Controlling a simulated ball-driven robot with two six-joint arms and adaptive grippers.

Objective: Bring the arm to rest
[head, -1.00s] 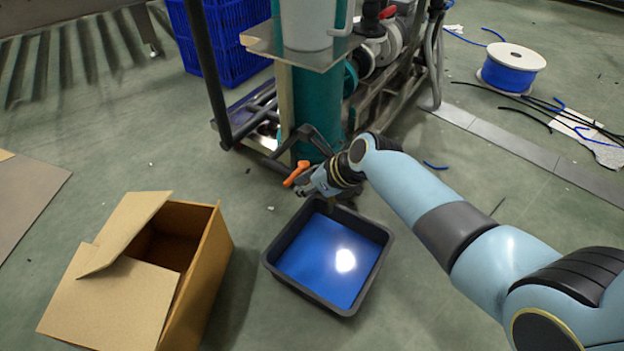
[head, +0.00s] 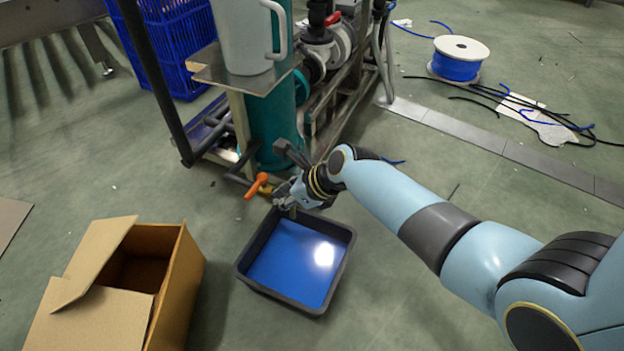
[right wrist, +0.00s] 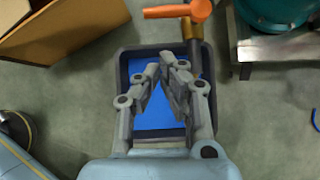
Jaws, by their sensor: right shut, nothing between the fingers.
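My right arm (head: 440,235) reaches in from the right in the head view. Its gripper (head: 285,204) is by the far edge of a black tray (head: 256,283) of blue liquid. In the right wrist view the gripper (right wrist: 165,70) is shut with nothing between its fingers, and the blue tray (right wrist: 124,62) lies beneath it. An orange-handled valve (head: 257,186) stands just left of the gripper in the head view; the orange handle also shows in the right wrist view (right wrist: 178,11). My left gripper is in neither view.
A teal column (head: 277,125) on a metal frame, with a white jug (head: 243,38) on its shelf, stands behind the gripper. An open cardboard box (head: 95,310) is left of the tray. A blue cable spool (head: 456,66) and loose cables lie at the upper right.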

